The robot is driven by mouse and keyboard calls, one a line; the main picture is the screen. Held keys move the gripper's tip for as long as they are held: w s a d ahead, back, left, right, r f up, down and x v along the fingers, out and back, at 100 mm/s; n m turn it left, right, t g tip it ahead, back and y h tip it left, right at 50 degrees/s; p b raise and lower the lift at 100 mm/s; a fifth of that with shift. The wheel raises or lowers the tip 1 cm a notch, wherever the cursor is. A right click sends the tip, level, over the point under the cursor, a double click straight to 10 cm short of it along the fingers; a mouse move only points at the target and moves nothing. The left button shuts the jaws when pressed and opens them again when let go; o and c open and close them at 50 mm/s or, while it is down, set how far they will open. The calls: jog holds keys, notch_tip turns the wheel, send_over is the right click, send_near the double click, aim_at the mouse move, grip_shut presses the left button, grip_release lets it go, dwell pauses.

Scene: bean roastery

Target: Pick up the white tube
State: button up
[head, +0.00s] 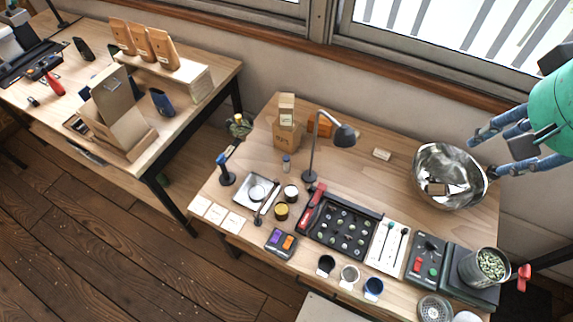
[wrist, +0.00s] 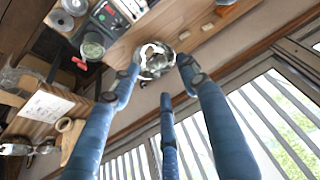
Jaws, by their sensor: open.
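My gripper (head: 481,156) is at the right in the head view, with its blue fingers spread open and empty. It is above and beside the rim of a shiny metal bowl (head: 429,160). In the bowl lie a small brown block (head: 436,189) and a pale piece (head: 457,189); I cannot tell whether the pale piece is the white tube. No other thing shows clearly as a white tube. In the wrist view the bowl (wrist: 154,73) appears beyond the open fingers (wrist: 160,76), apart from them.
A desk lamp (head: 345,135) stands mid-table. A black tray (head: 340,226) of small pieces, a control box (head: 426,260) and a can of green beans (head: 478,270) are in front. A small pale block (head: 382,154) lies left of the bowl. The window wall is behind.

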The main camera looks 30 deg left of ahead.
jog(key=w+a+r+n+g, duration=0.1)
jog(key=w+a+r, duration=0.2)
jog(key=w+a, duration=0.65)
jog(key=n+g, duration=0.4)
send_over(286, 158)
notch_tip(286, 158, down, 50)
jog(key=shift+r+h+b, duration=0.25)
jog(key=shift+h+b, duration=0.05)
jog(key=shift+b, duration=0.1)
jog(key=shift+f+b, duration=0.6)
jog(key=shift+f, duration=3.7)
